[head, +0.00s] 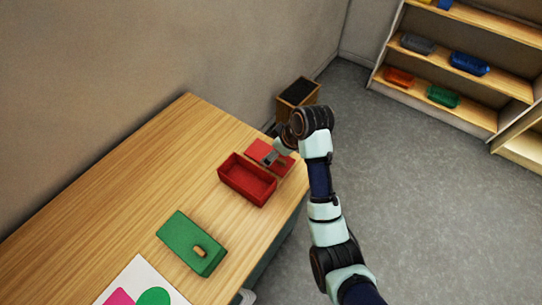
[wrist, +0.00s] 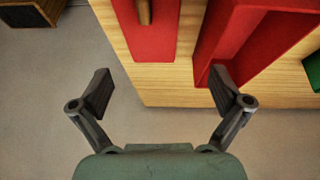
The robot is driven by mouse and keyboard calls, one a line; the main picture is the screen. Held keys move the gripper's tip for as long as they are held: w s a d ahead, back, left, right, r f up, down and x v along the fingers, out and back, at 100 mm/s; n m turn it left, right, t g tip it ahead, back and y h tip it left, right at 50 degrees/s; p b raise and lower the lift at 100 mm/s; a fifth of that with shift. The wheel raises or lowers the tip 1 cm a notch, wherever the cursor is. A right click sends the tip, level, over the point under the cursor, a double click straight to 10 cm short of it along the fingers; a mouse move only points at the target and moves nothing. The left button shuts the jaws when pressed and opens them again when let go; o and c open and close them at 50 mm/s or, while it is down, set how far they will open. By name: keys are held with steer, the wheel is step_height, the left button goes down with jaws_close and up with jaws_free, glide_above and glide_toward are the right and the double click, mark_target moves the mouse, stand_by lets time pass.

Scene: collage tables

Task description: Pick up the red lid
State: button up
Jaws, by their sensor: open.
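The red lid (head: 262,149) lies flat on the wooden table, just beyond the red box. In the wrist view the red lid (wrist: 160,42) is at the top, cut off by the frame edge, with part of its wooden handle (wrist: 144,12) showing. The open red box (head: 247,184) stands beside it and looks empty; it also shows in the wrist view (wrist: 205,60). My gripper (head: 270,158) appears over the lid in the head view and hides part of it. In the wrist view my gripper (wrist: 162,92) is open and empty, its fingers apart and clear of the lid.
A green box with a wooden-handled lid (head: 190,243) sits nearer on the table (head: 120,190). A white sheet with coloured shapes (head: 138,285) lies in front. A dark-topped wooden bin (head: 298,91) stands beyond the table. Shelves (head: 455,75) hold several coloured containers.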

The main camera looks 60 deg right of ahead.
mark_target(279, 159)
steer(key=shift+g+y, duration=0.3)
steer(key=shift+y, duration=0.1)
steer(key=s, duration=0.1)
steer(key=s+d, duration=0.1)
steer(key=s+d+f, duration=0.1)
steer(key=shift+s+f, duration=0.1)
steer(key=shift+s, duration=0.3)
steer(key=shift+w+a+b+x, duration=0.1)
steer(key=shift+b+x, duration=0.5)
steer(key=shift+x, duration=1.4)
steer(key=shift+w+a+b+x, duration=0.1)
steer(key=shift+b+x, duration=0.45)
steer(key=shift+x, duration=1.4)
steer(key=c, duration=0.9)
step_height(279, 159, up, 19)
steer(key=p, duration=0.7)
steer(key=shift+p, duration=0.3)
steer(key=shift+r+p, duration=0.55)
steer(key=shift+r, duration=0.1)
